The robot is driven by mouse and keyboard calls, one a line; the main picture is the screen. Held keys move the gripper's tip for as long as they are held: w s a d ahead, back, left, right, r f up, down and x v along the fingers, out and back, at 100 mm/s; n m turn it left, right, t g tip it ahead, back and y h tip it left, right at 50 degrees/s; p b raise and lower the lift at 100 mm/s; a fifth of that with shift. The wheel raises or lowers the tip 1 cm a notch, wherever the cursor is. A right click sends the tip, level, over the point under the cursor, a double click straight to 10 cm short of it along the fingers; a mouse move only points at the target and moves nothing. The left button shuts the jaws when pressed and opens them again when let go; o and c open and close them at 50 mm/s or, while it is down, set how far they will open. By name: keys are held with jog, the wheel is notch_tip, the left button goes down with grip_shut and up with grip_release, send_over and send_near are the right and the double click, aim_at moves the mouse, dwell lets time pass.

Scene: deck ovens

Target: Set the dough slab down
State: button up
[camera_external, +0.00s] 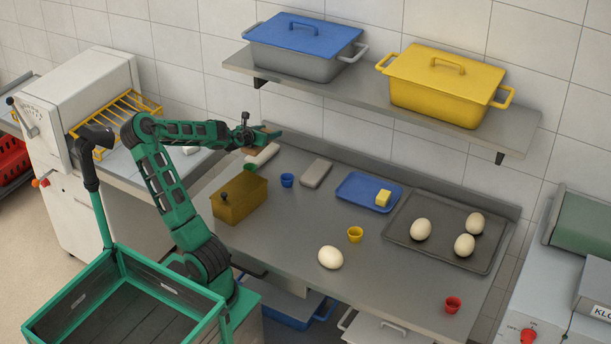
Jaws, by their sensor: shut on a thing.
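My gripper (266,139) is at the end of the green arm, above the far left part of the steel worktop (290,225). It is shut on a small tan-brown piece, the dough slab (256,150), mostly hidden by the fingers. The slab appears to be held above the worktop, but the exact gap cannot be told.
Below my gripper lie a pale long piece (264,157) and a green cup (249,168). Close by are a brown box (239,199), a blue cup (287,180) and a grey-beige block (316,173). A shelf (370,94) overhangs behind.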

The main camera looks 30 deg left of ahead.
jog(key=shift+s+a+r, duration=0.1)
jog(key=shift+a+r, duration=0.05)
dwell(0.3)
send_over(297, 157)
jog(key=f, duration=0.6)
jog(key=shift+s+f, duration=0.25)
jog(key=shift+f, duration=0.1)
jog(key=f, duration=0.2)
jog(key=shift+w+d+f, duration=0.2)
jog(key=shift+f, duration=0.9)
jog(key=shift+r, duration=0.1)
